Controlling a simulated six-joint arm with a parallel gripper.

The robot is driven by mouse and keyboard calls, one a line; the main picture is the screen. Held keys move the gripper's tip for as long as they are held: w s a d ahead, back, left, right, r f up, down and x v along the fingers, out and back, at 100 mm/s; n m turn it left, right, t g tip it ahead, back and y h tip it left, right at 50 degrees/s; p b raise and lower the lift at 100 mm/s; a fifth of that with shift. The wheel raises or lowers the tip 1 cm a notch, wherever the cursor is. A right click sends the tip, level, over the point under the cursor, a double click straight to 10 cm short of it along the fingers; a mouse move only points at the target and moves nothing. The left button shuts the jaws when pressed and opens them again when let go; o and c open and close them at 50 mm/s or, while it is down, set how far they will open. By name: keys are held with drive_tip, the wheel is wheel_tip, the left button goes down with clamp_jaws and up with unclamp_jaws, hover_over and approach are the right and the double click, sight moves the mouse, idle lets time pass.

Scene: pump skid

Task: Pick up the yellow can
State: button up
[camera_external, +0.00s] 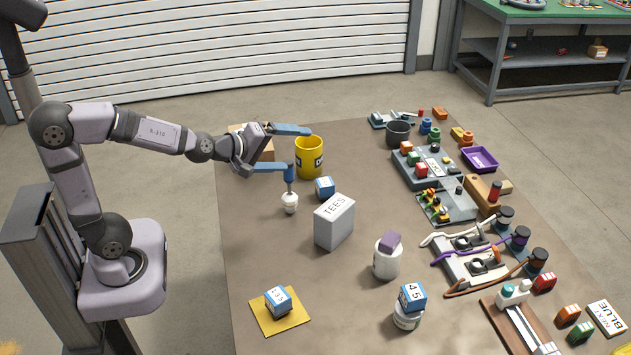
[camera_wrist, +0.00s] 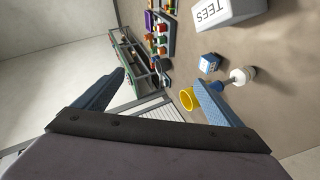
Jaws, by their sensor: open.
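The yellow can (camera_external: 309,157) stands upright on the table's far left part, with dark and white marking on its side. It also shows in the wrist view (camera_wrist: 187,99), small, just left of the right finger, which hides part of it. My gripper (camera_external: 300,149) is open, with its two blue fingers wide apart. In the external view the fingertips overlap the can's left side or lie close to it; I cannot tell the exact gap. In the wrist view (camera_wrist: 162,75) nothing is held between the fingers.
A small blue box (camera_external: 325,187) and a white knob-like piece (camera_external: 290,203) with a stem are near the can. A grey TEES box (camera_external: 334,222) stands in front. A dark grey cup (camera_external: 397,133) and several fittings are to the right.

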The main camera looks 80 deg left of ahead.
drive_tip(key=a+r+n+y+b, duration=0.35)
drive_tip(key=a+y, duration=0.25)
drive_tip(key=a, duration=0.7)
drive_tip(key=w+a+f+m+t+b, duration=0.2)
drive_tip(key=w+a+f+m+b, duration=0.4)
drive_tip(key=a+f+m, duration=0.45)
drive_tip(key=m+t+h+b, duration=0.2)
drive_tip(key=m+h, duration=0.1)
drive_tip(key=m, duration=0.3)
approach(318, 141)
drive_tip(key=shift+w+a+r, duration=0.2)
drive_tip(key=shift+w+a, duration=0.15)
drive_tip(key=shift+w, duration=0.15)
drive_tip(key=shift+w+a+r, duration=0.2)
drive_tip(key=shift+w+a, duration=0.1)
drive_tip(key=shift+w, duration=0.25)
drive_tip(key=shift+f, duration=0.4)
drive_tip(key=shift+p+x, duration=0.85)
drive_tip(key=shift+x, duration=2.8)
drive_tip(key=shift+c, duration=0.4)
drive_tip(key=c, duration=1.5)
drive_tip(key=shift+r, duration=0.1)
drive_tip(key=shift+c, duration=0.5)
